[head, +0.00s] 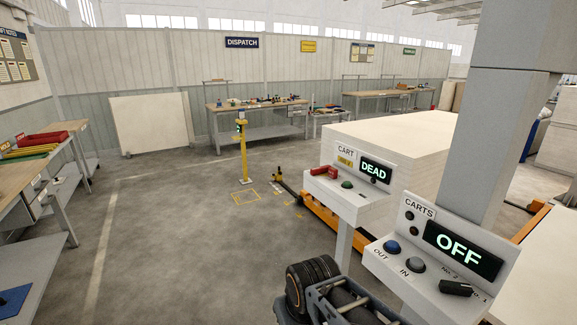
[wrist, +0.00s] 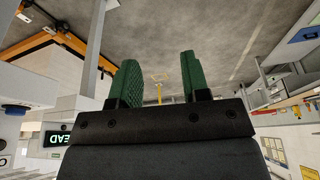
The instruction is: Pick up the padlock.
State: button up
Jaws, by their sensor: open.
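I cannot make out a padlock for certain in either view. A small red item (head: 323,171) sits on the left part of the white CART box (head: 352,200), whose display reads DEAD. It is too small to tell whether it is a padlock or a switch handle. My gripper (wrist: 160,80) shows in the wrist view with two green-padded fingers spread apart and nothing between them. In the head view, only dark parts of my arm show at the bottom, in front of the control boxes.
A CARTS control box (head: 440,255) reading OFF stands at right beside a grey column (head: 505,130). A yellow post (head: 242,150) stands on open floor. Benches (head: 255,106) line the back wall, and a bench with red trays (head: 45,140) is at left.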

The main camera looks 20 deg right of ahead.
aim_at(333, 172)
jog(key=z, duration=0.15)
jog(key=i, duration=1.75)
jog(key=z, duration=0.55)
